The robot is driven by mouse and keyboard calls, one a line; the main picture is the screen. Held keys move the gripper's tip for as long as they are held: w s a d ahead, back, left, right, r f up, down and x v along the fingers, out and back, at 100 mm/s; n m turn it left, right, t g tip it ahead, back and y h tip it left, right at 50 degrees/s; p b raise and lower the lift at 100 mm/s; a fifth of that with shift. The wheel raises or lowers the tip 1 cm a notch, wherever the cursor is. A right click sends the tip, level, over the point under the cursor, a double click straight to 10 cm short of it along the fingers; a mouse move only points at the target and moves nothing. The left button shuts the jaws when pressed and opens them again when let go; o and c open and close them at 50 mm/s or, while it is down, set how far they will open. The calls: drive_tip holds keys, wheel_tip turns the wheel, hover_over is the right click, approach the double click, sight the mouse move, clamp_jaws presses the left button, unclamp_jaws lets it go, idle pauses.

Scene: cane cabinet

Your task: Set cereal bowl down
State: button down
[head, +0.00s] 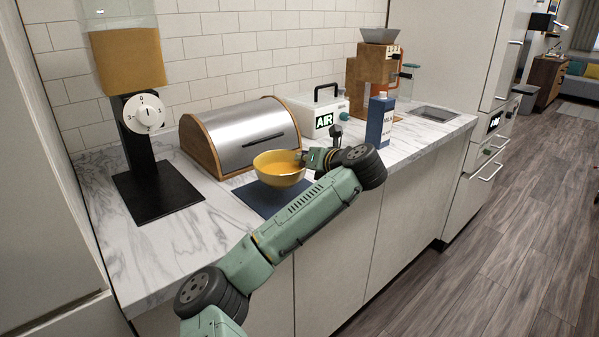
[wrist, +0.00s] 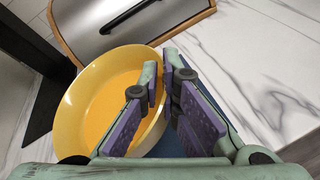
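The yellow cereal bowl (head: 278,180) is upright over the dark blue mat (head: 262,203) on the counter, in front of the bread box. Whether its base touches the mat is hard to tell. My gripper (head: 308,158) comes from the right and is at the bowl's right rim. In the wrist view the bowl (wrist: 95,105) shows an orange-yellow inside. One finger of my gripper (wrist: 163,88) is inside the bowl and the other outside, shut on the rim. The mat (wrist: 178,145) shows partly beneath; the bowl hides much of it.
A bread box (head: 245,135) stands close behind the bowl. A cereal dispenser (head: 140,145) is to the left. A white AIR box (head: 318,112), a blue carton (head: 379,122) and a brown coffee machine (head: 365,72) stand to the right. Bare marble (head: 185,240) lies front left.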

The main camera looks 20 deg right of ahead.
sight(281, 171)
drive_tip(key=shift+r+x, duration=0.25)
drive_tip(key=shift+x, duration=0.95)
wheel_tip(281, 171, down, 4)
drive_tip(key=b, duration=0.4)
drive_tip(key=shift+w+r, duration=0.1)
drive_tip(key=shift+r, duration=0.25)
drive_tip(key=c, duration=2.3)
unclamp_jaws()
drive_tip(key=shift+f, duration=0.25)
drive_tip(key=o, duration=0.5)
